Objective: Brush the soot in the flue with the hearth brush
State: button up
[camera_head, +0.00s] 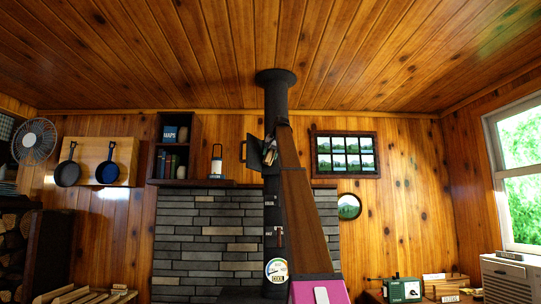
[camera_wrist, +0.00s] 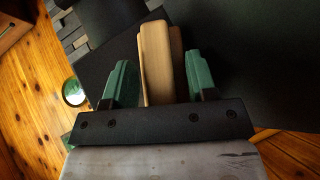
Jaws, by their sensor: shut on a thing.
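The black flue pipe (camera_head: 276,97) runs down from the ceiling, and its small door (camera_head: 254,153) stands open to the left. My gripper (camera_head: 270,148) is up at the door's height, in front of the pipe, and looks small there. In the wrist view, my gripper (camera_wrist: 160,75) has its green fingers on either side of the pale wooden handle of the hearth brush (camera_wrist: 157,50). The brush's bristles are hidden, and I cannot tell whether they are inside the flue. Soot cannot be made out in either view.
A shelf (camera_head: 180,130) with books and a lantern (camera_head: 217,161) is on the wall left of the pipe. A grey brick wall panel (camera_head: 200,245) stands behind it.

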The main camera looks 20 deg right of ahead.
jog(key=shift+w+d, duration=0.15)
jog(key=shift+w, duration=0.35)
